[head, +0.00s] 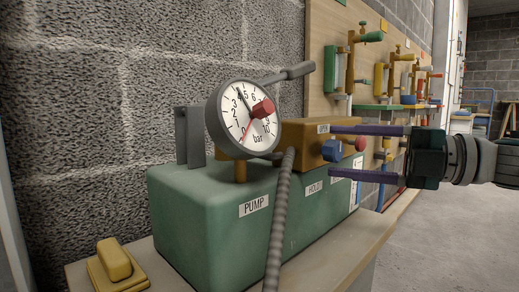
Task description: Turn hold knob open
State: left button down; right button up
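A green pump housing (200,200) carries an orange block (300,134) with an "OPEN" label on it. A blue knob (332,151) sticks out of the block's right end, and a red knob (361,143) shows just to its right. A "HOLD" label (313,188) is on the housing below; I cannot tell for sure which knob it names. My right gripper (333,152) comes in from the right with its two purple fingers wide apart, one above and one below the knobs in the picture. Whether they touch anything is not clear, but nothing is gripped. My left gripper is out of view.
A pressure gauge (240,118) with a red knob on its face and a grey lever (290,74) stand on the housing. A grey ribbed hose (281,220) runs down in front. A yellow block (113,262) sits at lower left. A wooden panel (322,28) with coloured fittings stands behind.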

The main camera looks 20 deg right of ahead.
jog(key=shift+o, duration=0.3)
jog(key=p+v, duration=0.3)
jog(key=v, duration=0.7)
jog(key=shift+r, duration=0.1)
